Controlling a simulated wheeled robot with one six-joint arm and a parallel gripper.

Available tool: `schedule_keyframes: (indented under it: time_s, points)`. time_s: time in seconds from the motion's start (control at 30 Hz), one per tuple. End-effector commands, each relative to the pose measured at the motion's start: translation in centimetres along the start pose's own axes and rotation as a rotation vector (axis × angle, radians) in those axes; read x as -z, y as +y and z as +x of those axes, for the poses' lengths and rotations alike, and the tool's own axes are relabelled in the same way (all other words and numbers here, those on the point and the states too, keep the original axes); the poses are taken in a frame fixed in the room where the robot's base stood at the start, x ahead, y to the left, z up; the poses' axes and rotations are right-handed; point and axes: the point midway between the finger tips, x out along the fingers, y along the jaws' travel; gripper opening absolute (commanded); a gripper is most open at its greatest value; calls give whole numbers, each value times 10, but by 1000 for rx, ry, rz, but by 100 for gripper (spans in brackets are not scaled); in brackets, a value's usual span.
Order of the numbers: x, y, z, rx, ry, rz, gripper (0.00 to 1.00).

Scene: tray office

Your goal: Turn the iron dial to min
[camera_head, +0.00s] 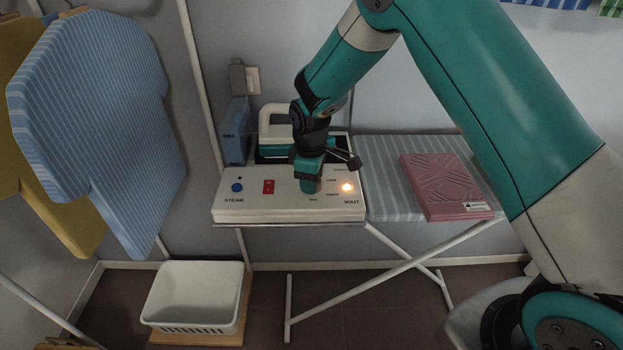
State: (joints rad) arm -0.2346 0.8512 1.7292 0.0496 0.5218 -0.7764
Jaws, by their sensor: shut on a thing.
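The iron station (285,207) is a white box on the left end of the ironing board. My gripper (310,188) points down at the panel between the red switch and the lamp, and is shut on the dial. The dial itself is hidden by my gripper, so its pointer cannot be read. Small labels show around it, too small to read surely.
The striped ironing board (385,203) extends right, with a folded pink cloth (447,186) on it. A blue box (235,132) stands behind the station. A white basket (193,298) is on the floor. Striped blue (95,110) and mustard (78,225) garments hang at left.

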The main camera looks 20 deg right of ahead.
Motion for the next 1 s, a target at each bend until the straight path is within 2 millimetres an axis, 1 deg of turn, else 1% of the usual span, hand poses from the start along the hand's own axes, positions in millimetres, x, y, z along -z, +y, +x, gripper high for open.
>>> schedule_keyframes:
  time_s: [0.3, 0.73, 0.77, 0.8, 0.87, 1.0]
  points:
    - [2, 0, -2, -3, 10, -84, 19]
    - [2, 0, -2, -3, 11, -92, 19]
    - [2, 0, -2, -3, 11, -92, 45]
    - [2, 0, -2, -3, 10, -92, 54]
    - [1, 0, -2, -3, 10, -92, 68]
    - [1, 0, -1, -2, 8, -91, 68]
